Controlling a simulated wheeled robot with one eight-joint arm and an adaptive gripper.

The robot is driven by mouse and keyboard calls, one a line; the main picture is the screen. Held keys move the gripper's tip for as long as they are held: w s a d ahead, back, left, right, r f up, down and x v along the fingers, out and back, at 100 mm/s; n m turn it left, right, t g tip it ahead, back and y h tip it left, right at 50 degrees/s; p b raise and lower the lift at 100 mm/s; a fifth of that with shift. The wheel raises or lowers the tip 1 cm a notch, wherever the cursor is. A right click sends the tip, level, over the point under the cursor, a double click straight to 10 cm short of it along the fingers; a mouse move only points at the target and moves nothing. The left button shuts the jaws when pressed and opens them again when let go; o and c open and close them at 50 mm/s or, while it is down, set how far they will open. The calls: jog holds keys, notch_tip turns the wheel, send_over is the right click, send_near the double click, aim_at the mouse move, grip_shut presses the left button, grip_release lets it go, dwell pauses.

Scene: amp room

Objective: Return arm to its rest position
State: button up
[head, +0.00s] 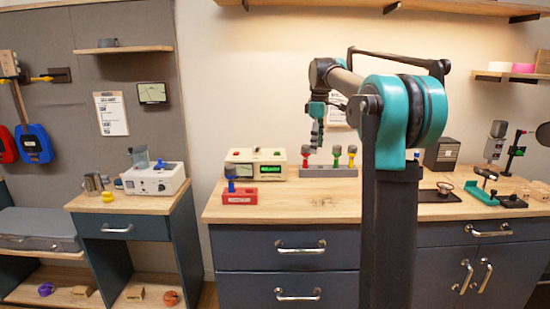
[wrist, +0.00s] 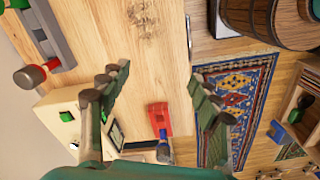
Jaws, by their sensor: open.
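My gripper shows in the wrist view (wrist: 160,90) with its two green fingers spread wide and nothing between the tips. In the head view my gripper (head: 317,135) hangs fingers-down above the wooden counter (head: 310,207), apart from everything on it. My arm is folded, with its teal joint high in front of the counter. A red block holder (head: 240,196) with a blue-and-dark tube sits at the counter's left. It also shows in the wrist view (wrist: 158,118), beyond the fingers.
A cream instrument (head: 256,162) and a grey rack (head: 330,171) with several coloured knobbed pieces stand at the counter's back. A dark tray (head: 437,196) and green-based item (head: 487,193) are at right. A white machine (head: 155,180) stands on the left desk. The counter's front middle is clear.

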jog(key=s+d+f+m+t, duration=0.2)
jog(key=s+f+m, duration=0.4)
jog(key=s+f, duration=1)
jog(key=s+d+f+m+t, duration=0.2)
jog(key=s+f+m, duration=0.5)
jog(key=s+f, duration=1)
jog(key=shift+s+m, duration=0.3)
jog(key=shift+s, duration=0.4)
